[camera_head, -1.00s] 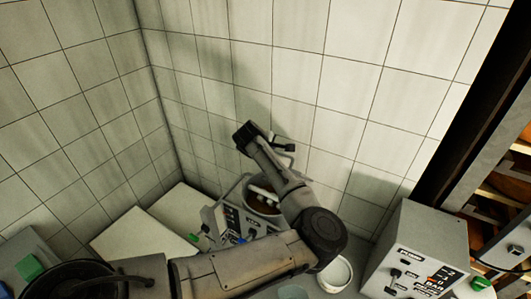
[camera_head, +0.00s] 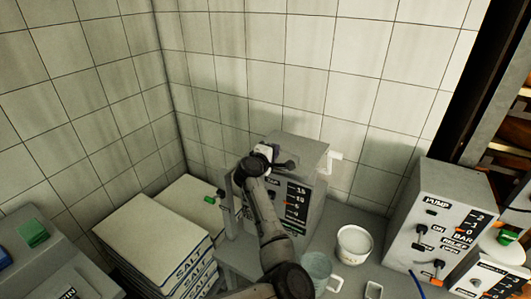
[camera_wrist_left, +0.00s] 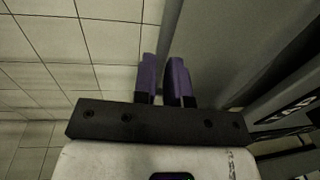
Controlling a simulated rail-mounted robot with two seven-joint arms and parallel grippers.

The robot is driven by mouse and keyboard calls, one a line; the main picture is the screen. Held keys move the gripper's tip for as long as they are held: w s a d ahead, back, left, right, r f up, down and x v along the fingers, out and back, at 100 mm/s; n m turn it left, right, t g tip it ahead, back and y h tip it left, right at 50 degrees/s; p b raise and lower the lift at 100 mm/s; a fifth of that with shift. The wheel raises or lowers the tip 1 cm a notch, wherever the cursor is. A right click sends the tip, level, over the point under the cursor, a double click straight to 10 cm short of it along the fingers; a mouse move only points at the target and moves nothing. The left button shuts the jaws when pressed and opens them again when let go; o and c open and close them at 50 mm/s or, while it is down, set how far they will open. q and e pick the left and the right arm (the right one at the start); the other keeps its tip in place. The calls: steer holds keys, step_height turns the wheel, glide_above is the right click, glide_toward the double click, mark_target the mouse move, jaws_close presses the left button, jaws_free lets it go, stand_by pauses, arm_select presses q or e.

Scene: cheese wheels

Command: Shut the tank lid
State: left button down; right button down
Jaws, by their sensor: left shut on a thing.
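The tank (camera_head: 312,190) is a grey box with a dial panel on its front, standing against the tiled wall in the head view. Its grey lid (camera_head: 305,147) lies down over the top, with no opening visible; I cannot tell whether it is fully flush. My left gripper (camera_head: 285,164) is at the lid's near left part, partly hidden by my own wrist. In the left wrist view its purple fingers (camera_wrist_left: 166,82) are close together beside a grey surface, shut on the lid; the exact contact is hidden. My right gripper is not in view.
A white crank (camera_head: 335,158) sticks out at the tank's right. A white bucket (camera_head: 354,245) and a clear jug (camera_head: 317,268) stand right of it. Salt sacks (camera_head: 150,236) are stacked at left. A pump box (camera_head: 440,220) stands at right.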

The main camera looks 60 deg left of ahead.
arm_select(q)
steer(key=shift+s+d+f+b, duration=0.1)
steer(key=shift+f+b, duration=0.35)
steer(key=shift+f, duration=0.9)
steer(key=c, duration=1.2)
jaws_free()
steer(key=shift+r, duration=0.2)
steer(key=shift+o, duration=0.2)
steer(key=shift+r, duration=0.1)
steer(key=shift+s, duration=0.15)
steer(key=p+v, duration=0.1)
steer(key=v, duration=1.2)
steer(key=shift+s, duration=0.15)
